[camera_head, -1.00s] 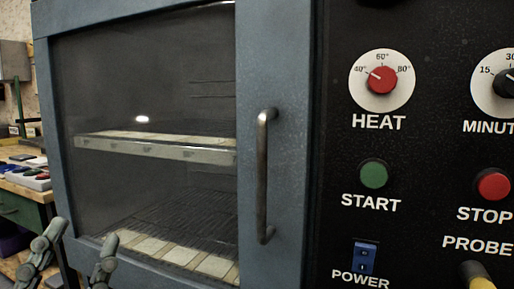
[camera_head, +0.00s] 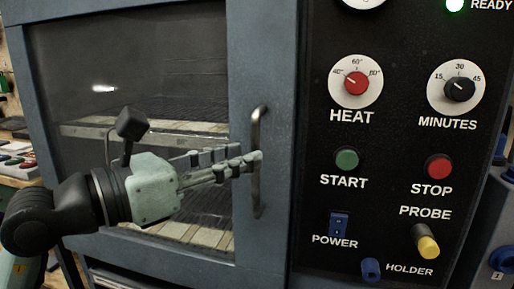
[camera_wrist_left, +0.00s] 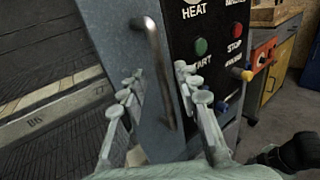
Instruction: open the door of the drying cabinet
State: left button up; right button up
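The drying cabinet's door (camera_head: 262,90) is shut, with a blue-grey frame and a dark window showing shelves inside. Its upright metal bar handle (camera_head: 255,190) is on the door's right side; it also shows in the left wrist view (camera_wrist_left: 156,60). My left gripper (camera_head: 248,160) reaches in from the left with its fingertips at the handle's middle height. In the left wrist view the gripper (camera_wrist_left: 158,84) is open, with the handle between its two fingers and gaps visible on both sides. My right gripper is in neither view.
The black control panel (camera_head: 395,115) is right of the door, with knobs and buttons. A yellow-tipped probe (camera_head: 427,245) sticks out low on it. A workbench (camera_head: 22,172) is at the left edge. An orange and yellow cabinet (camera_wrist_left: 270,70) stands beyond, in the left wrist view.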

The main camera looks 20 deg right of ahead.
pick_arm(q)
jog(key=shift+x, duration=2.05)
jog(key=shift+s, duration=0.1)
grip_shut()
